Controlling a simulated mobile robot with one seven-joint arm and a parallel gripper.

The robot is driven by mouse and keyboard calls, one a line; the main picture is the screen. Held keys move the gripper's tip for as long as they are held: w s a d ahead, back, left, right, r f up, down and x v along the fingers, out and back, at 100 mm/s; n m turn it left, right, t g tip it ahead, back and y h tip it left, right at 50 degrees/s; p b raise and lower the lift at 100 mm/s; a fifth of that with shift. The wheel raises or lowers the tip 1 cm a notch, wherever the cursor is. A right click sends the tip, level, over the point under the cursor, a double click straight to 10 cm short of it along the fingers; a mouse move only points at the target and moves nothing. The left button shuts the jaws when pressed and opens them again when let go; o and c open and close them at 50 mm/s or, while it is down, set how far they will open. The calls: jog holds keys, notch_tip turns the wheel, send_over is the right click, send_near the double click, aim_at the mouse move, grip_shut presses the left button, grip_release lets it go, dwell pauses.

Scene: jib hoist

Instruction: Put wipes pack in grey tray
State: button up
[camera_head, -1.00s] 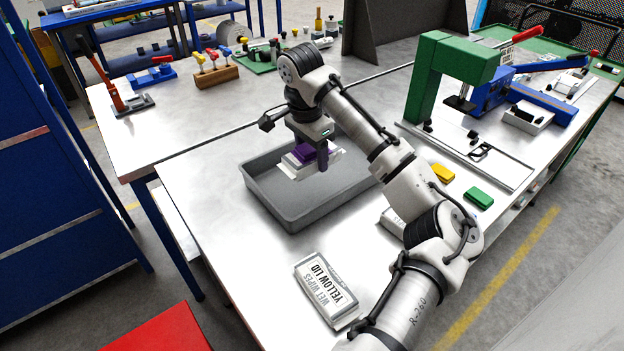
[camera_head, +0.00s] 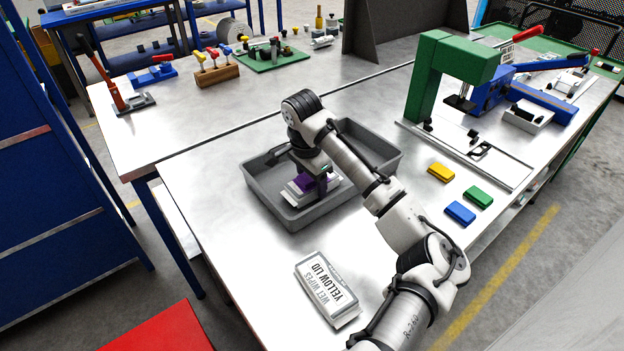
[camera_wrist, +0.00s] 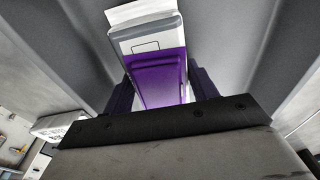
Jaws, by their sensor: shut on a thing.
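A white wipes pack with a purple lid (camera_head: 296,198) is held by my gripper (camera_head: 306,184), which is shut on it. The pack is inside the grey tray (camera_head: 262,196), low between its walls; I cannot tell whether it touches the tray floor. In the wrist view the pack (camera_wrist: 150,75) lies between my two fingers, with grey tray walls on both sides. A second wipes pack (camera_head: 327,289), printed "WET WIPES YELLOW LID", lies on the metal table in front of the tray.
Yellow (camera_head: 441,172), green (camera_head: 478,197) and blue (camera_head: 460,213) blocks lie right of the tray. A green press (camera_head: 452,70) stands behind them. A wooden block with coloured handles (camera_head: 216,73) stands on the bench behind. The table left of the tray is clear.

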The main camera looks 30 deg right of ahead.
jog(key=o, duration=1)
jog(key=r, duration=0.4)
jog(key=a+r, duration=0.1)
jog(key=r, duration=0.3)
jog(key=r+b, duration=0.1)
jog(key=r, duration=0.3)
jog(key=shift+s+a, duration=0.1)
jog(key=shift+a, duration=0.15)
